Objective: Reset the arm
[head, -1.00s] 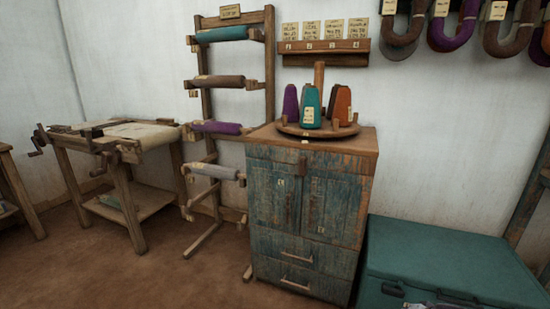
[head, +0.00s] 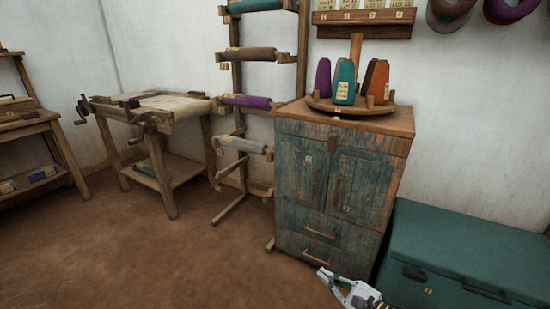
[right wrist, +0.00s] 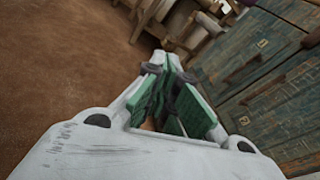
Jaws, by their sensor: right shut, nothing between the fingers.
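My right gripper (head: 335,281) shows at the bottom of the head view, low in front of the blue wooden cabinet (head: 312,190) and left of the teal chest (head: 455,245). In the right wrist view its green-padded fingers (right wrist: 168,95) are together with nothing held between them. The cabinet front fills the right side of the right wrist view (right wrist: 262,62), beside the fingers. I cannot tell whether they touch it. My left gripper is in neither view.
On the cabinet, a round wooden stand (head: 350,106) holds purple, teal and orange cones. A rack (head: 236,80) with fabric rolls stands left of it. A worktable (head: 150,115) is farther left. The brown floor (head: 140,260) in front is clear.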

